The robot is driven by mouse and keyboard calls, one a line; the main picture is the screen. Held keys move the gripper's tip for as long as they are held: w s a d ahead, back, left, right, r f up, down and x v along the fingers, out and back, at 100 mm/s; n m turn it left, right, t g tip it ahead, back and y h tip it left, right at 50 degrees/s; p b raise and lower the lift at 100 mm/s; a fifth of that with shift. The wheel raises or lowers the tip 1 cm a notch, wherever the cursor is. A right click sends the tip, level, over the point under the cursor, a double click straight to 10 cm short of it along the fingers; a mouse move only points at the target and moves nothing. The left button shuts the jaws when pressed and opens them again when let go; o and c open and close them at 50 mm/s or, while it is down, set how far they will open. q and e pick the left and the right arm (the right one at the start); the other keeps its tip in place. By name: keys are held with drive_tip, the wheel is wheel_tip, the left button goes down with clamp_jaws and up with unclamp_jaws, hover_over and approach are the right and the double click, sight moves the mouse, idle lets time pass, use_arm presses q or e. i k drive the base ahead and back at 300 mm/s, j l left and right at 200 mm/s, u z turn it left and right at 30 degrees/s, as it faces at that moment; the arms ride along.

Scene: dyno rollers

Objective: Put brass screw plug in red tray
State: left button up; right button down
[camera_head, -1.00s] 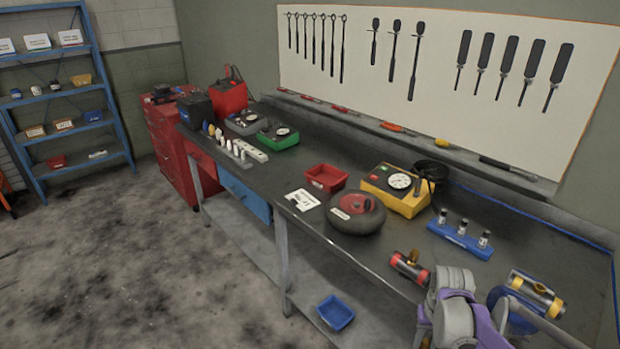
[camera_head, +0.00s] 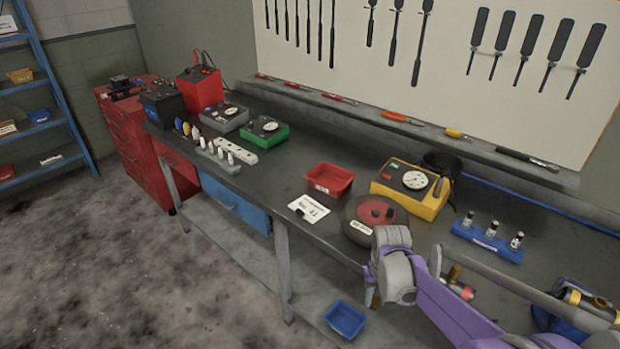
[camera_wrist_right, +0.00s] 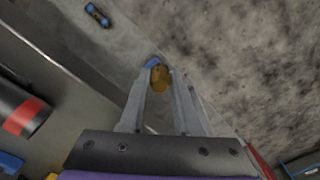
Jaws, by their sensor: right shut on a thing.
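The brass screw plug (camera_wrist_right: 160,77) is between the fingertips of my right gripper (camera_wrist_right: 161,82) in the right wrist view. In the head view, a bit of brass (camera_head: 375,299) shows below my right gripper (camera_head: 378,290), near the bench's front edge; its fingers are mostly hidden by the wrist. The red tray (camera_head: 321,188) sits on the bench, apart from the gripper, further back and left. My left gripper is not in view.
A dark round wheel (camera_head: 352,224) and a white card (camera_head: 309,208) lie near the red tray. A yellow gauge box (camera_head: 425,203) stands right of it. A blue rack (camera_head: 487,242) holds small vials. A blue tray (camera_head: 345,318) is on the lower shelf.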

sight(330, 180)
drive_tip(key=i+j+u, duration=0.2)
drive_tip(key=i+j, duration=0.5)
drive_tip(key=j, duration=0.1)
